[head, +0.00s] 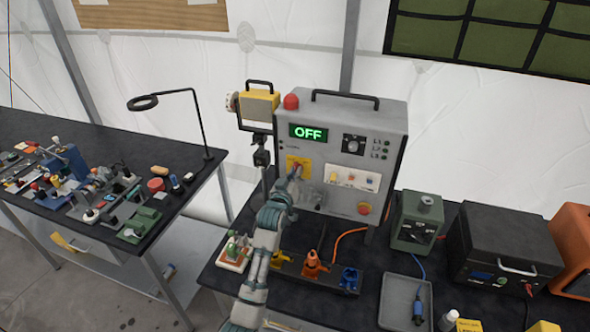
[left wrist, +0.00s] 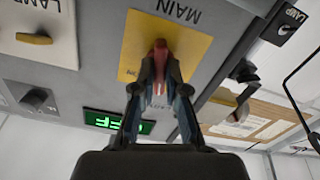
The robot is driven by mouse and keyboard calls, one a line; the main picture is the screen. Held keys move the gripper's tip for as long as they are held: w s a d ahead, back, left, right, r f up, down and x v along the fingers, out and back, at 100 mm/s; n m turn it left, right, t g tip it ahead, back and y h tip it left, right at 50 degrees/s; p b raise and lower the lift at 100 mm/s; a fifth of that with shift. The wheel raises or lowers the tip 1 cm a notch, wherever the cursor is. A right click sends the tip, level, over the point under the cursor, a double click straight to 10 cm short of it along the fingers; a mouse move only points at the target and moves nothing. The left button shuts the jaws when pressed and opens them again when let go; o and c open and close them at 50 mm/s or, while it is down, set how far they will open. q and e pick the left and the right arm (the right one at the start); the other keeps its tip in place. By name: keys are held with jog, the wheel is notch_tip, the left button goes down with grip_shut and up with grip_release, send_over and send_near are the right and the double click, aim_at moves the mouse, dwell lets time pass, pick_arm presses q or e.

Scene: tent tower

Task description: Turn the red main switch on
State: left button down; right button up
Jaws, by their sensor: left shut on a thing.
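The grey control box (head: 391,125) stands on the right-hand black table. Its yellow MAIN plate (head: 291,162) is at the lower left of the front and also shows in the left wrist view (left wrist: 196,45). The red main switch (left wrist: 160,50) sits on this plate. My left gripper (head: 296,178) reaches the plate, and its fingers (left wrist: 159,75) are shut on the red switch, one on each side. The green display (head: 308,132) reads OFF. In the head view the gripper hides most of the switch. My right gripper is not in view.
A red button (head: 364,208) and a white panel with small switches (head: 352,178) are right of my left gripper. Coloured plugs (head: 314,265) stand on the table below it. A grey tray (head: 392,293) and green box (head: 416,222) are further right.

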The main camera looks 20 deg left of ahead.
pick_arm(q)
jog(key=shift+f+m+p, duration=0.15)
jog(key=shift+m+p, duration=1)
jog(key=shift+m, duration=0.85)
jog(key=shift+f+m+p, duration=0.2)
jog(key=shift+m+p, duration=0.9)
jog(key=shift+m, duration=0.9)
jog(key=shift+f+m+p, duration=0.15)
jog(key=shift+m+p, duration=1)
jog(key=shift+m, duration=0.85)
jog(key=c, duration=1.2)
grip_release()
jog(key=shift+c, duration=0.2)
jog(key=shift+o, duration=0.2)
jog(key=shift+r, duration=0.1)
jog(key=shift+w, duration=0.1)
